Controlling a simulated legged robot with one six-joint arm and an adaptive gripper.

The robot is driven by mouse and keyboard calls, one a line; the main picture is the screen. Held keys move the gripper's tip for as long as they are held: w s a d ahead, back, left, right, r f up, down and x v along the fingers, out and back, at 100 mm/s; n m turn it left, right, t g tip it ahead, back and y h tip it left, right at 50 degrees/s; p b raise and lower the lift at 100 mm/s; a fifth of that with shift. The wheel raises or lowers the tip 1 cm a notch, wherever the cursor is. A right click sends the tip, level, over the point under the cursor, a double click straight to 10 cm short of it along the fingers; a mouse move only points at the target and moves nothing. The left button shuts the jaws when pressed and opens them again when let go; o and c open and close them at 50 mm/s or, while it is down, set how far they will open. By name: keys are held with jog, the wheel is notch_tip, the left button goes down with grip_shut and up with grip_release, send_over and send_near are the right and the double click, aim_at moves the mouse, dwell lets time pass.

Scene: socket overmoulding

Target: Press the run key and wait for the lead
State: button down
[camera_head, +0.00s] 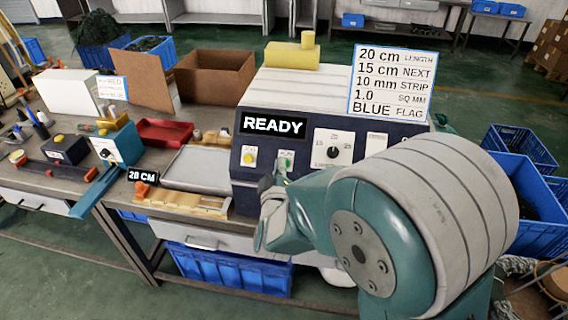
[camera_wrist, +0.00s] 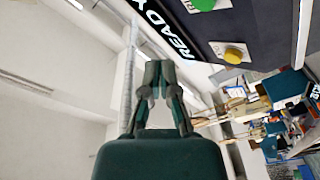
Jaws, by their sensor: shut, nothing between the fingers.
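The dark machine front carries a READY display (camera_head: 273,125), which also shows sideways in the wrist view (camera_wrist: 163,32). Below it are a yellow key (camera_head: 249,157) and the green run key (camera_head: 284,163). In the wrist view the green key (camera_wrist: 203,4) is at the top edge, partly cut off, and the yellow key (camera_wrist: 234,54) is to its lower right. My gripper (camera_wrist: 158,68) is shut and empty. Its fingertips appear apart from both keys in the wrist view. In the head view my arm's end is just below the green key, its fingertips hard to make out. I see no finished lead.
A card (camera_head: 391,82) on the machine lists 20 cm, 15 cm, 10 mm, 1.0 and BLUE. A dial (camera_head: 332,150) is right of the green key.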

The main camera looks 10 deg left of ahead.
jog(key=shift+w+d+f, duration=0.15)
jog(key=shift+w+f, duration=1.7)
jog(key=shift+w, duration=0.15)
jog(key=shift+w, duration=0.1)
jog(key=shift+w+d+f, duration=0.1)
jog(key=shift+w+f, duration=0.05)
